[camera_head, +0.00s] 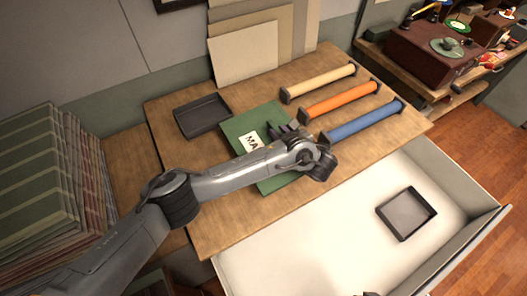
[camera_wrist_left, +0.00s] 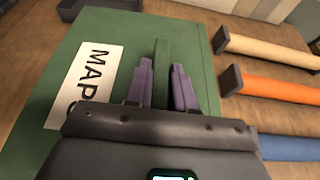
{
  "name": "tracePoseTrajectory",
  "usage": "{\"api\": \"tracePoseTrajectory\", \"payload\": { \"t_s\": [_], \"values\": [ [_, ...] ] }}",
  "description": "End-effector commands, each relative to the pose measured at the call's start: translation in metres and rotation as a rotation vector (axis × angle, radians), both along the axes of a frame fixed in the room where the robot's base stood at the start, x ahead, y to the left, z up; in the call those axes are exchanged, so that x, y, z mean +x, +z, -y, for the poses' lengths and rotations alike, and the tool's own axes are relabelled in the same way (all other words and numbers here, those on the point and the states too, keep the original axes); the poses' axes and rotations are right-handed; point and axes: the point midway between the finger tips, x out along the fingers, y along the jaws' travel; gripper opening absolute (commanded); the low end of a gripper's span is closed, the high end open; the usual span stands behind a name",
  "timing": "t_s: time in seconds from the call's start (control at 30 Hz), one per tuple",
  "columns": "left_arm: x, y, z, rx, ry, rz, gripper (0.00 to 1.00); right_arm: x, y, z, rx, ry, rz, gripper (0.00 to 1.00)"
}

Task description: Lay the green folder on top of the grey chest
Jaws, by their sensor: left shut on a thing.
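The green folder (camera_head: 240,125) lies flat on the wooden table, with a white label reading "MAP" and partly hidden letters. It also fills much of the left wrist view (camera_wrist_left: 110,28). My left gripper (camera_head: 284,131) is over the folder, and my forearm hides part of it. In the left wrist view its purple fingers (camera_wrist_left: 162,88) are on either side of a raised green strip on the folder, shut on it. A large pale grey open-topped box or drawer (camera_head: 290,262) stands in front of the table; I cannot tell whether it is the grey chest.
An empty dark tray (camera_head: 203,115) is left of the folder. Cream (camera_head: 320,82), orange (camera_head: 342,101) and blue (camera_head: 364,120) rolls lie to its right. A small dark tray (camera_head: 406,214) sits inside the pale box. Stacked green-striped folders (camera_head: 40,190) are at left. The table's front-left part is clear.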

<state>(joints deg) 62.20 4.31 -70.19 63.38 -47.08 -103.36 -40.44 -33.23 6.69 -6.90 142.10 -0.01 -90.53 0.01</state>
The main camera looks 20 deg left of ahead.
Motion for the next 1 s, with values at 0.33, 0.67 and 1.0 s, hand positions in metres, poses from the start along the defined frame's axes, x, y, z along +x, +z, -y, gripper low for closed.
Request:
{"api": "tracePoseTrajectory", "payload": {
  "t_s": [0.33, 0.67, 1.0],
  "values": [
    [-0.052, -0.038, -0.040, 0.002, 0.000, -0.001, 0.00, 0.000, 0.015, 0.002, -0.008, 0.006, 0.001, 0.00],
    [-0.064, -0.051, -0.048, 0.001, 0.000, 0.001, 0.00, 0.000, 0.015, 0.001, -0.006, 0.003, 0.001, 0.00],
    [-0.063, -0.087, -0.048, 0.001, 0.000, 0.002, 0.00, 0.000, 0.007, 0.000, 0.002, -0.002, 0.000, 0.00]
  ]
}}
